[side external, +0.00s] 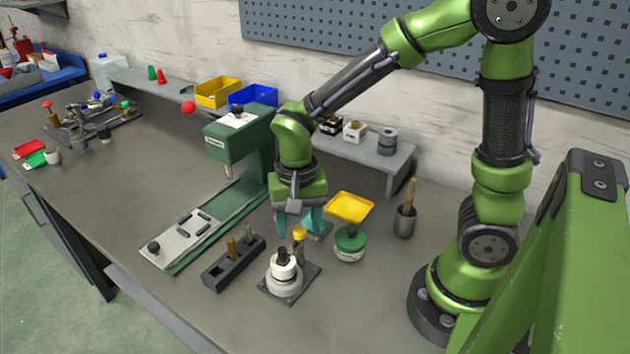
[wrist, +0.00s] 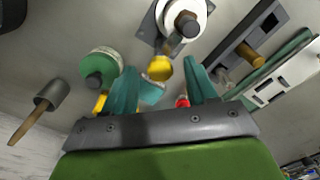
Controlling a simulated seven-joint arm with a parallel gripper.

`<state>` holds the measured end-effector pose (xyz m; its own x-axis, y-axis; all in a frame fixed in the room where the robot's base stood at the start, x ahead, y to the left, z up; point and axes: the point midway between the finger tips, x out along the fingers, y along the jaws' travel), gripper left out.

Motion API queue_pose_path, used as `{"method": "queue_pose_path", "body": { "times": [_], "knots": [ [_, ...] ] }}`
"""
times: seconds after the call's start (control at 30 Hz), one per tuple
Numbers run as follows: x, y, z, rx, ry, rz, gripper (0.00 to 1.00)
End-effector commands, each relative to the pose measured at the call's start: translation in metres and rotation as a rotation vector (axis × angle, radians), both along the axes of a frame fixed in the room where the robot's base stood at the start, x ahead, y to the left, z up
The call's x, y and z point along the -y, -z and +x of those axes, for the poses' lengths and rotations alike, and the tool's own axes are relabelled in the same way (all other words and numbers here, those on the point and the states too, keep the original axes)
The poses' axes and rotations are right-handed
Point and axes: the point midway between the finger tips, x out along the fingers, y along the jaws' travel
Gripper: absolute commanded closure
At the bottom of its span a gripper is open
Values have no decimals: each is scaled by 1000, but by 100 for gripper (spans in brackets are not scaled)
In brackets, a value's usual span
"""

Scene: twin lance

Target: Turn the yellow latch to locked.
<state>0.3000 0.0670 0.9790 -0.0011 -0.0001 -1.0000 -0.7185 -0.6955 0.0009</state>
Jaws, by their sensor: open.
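The yellow latch (side external: 299,233) looks like a small upright knob beside a white round fixture (side external: 284,272) on a dark square plate (side external: 307,277). In the wrist view the yellow latch (wrist: 159,68) shows just beyond the fingertips, in the gap between them, with the white fixture (wrist: 193,12) behind it. My gripper (side external: 299,226) points down over the latch, its teal fingers apart. In the wrist view my gripper (wrist: 162,78) is open and appears empty. I cannot tell whether a finger touches the latch, or which way the latch is turned.
A green-lidded jar (side external: 350,243) stands close on the right, with a yellow tray (side external: 350,207) behind. A green press (side external: 240,145) stands behind left. A cup with a wooden handle (side external: 405,221) is farther right. The front bench is clear.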

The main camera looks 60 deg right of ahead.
Motion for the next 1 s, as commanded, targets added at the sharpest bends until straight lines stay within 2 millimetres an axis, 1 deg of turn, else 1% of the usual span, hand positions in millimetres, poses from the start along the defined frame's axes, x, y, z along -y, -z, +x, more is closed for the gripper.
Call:
{"method": "queue_pose_path", "body": {
  "times": [0.17, 0.5, 0.63, 0.7, 0.8, 1.0],
  "knots": [
    [0, -26, 1, 9, -1, 1, 43],
    [0, -109, 1, 9, 1, 2, 43],
    [0, -135, 1, 9, 0, 1, 43],
    [0, -146, 1, 6, 0, 1, 43],
    [0, -158, 1, 6, 0, 0, 43],
    [0, -167, 0, 2, 0, 1, 43]
  ]
}}
